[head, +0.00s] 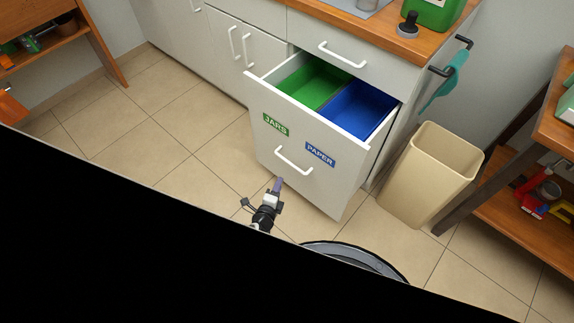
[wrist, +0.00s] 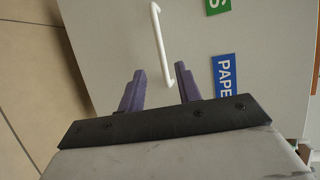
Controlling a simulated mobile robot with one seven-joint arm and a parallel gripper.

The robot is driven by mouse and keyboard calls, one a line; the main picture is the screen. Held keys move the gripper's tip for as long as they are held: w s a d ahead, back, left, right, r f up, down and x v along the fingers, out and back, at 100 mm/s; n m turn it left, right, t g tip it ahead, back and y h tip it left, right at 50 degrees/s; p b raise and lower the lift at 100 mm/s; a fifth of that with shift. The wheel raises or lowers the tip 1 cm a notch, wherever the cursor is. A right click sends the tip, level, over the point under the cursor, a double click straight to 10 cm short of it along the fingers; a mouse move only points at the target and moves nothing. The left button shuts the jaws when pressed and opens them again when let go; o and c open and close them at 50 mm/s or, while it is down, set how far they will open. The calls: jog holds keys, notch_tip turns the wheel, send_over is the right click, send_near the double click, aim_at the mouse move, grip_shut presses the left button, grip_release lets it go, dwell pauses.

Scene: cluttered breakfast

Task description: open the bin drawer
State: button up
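The bin drawer (head: 300,155) stands pulled out from the cabinet in the head view. Inside it are a green bin (head: 313,84) and a blue bin (head: 357,108), both empty as far as I see. Its front carries a green JARS label, a blue PAPER label and a white bar handle (head: 293,161). In the wrist view the handle (wrist: 161,42) lies just beyond my fingertips. In the head view my gripper (head: 278,184) is in front of the drawer, just below the handle.
A beige waste bin (head: 430,175) stands on the floor right of the drawer. A wooden shelf unit (head: 520,205) is at the far right. A closed upper drawer (head: 330,55) sits above. Tiled floor (head: 170,130) is clear to the left.

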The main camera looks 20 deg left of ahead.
jog(key=shift+w+a+f+b, duration=0.1)
jog(key=shift+w+f+b, duration=0.3)
jog(key=shift+w+b, duration=1.45)
jog(key=shift+w+a+f+b, duration=0.1)
jog(key=shift+w+f+b, duration=0.3)
jog(key=shift+w+b, duration=1.45)
jog(key=shift+w+a+f+b, duration=0.1)
jog(key=shift+w+f+b, duration=0.5)
jog(key=shift+w, duration=2.25)
jog(key=shift+r, duration=0.2)
jog(key=shift+c, duration=0.3)
grip_shut()
